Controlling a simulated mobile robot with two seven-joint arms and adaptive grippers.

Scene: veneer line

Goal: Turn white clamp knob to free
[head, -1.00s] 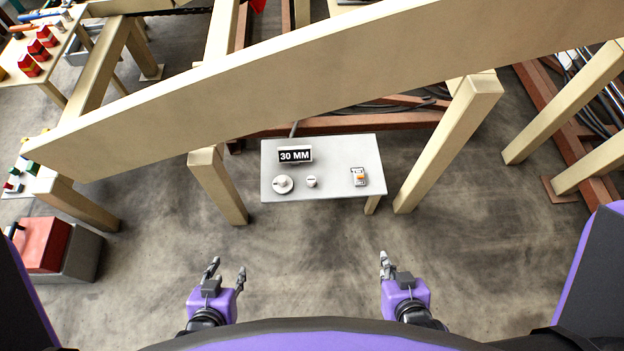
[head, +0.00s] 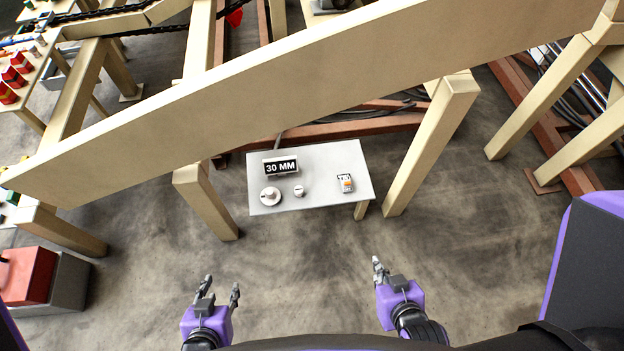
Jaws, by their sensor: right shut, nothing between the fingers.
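A pale grey panel table (head: 325,162) stands ahead of me under the big beam. On it are a larger round white knob (head: 270,196) with a dark mark and, just right of it, a smaller white knob (head: 299,191). I cannot read which one is the clamp knob. My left gripper (head: 220,285) is open and empty over the floor, in front of the table and to its left. My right gripper (head: 378,267) is shut with nothing in it, in front of the table's right side. Both are apart from the knobs.
A "30 MM" display (head: 281,167) stands behind the knobs. A small white switch with an orange part (head: 345,183) is at the panel's right. A long cream beam (head: 290,80) crosses above, with posts on both sides. A red-topped box (head: 27,275) stands left. Floor before the table is clear.

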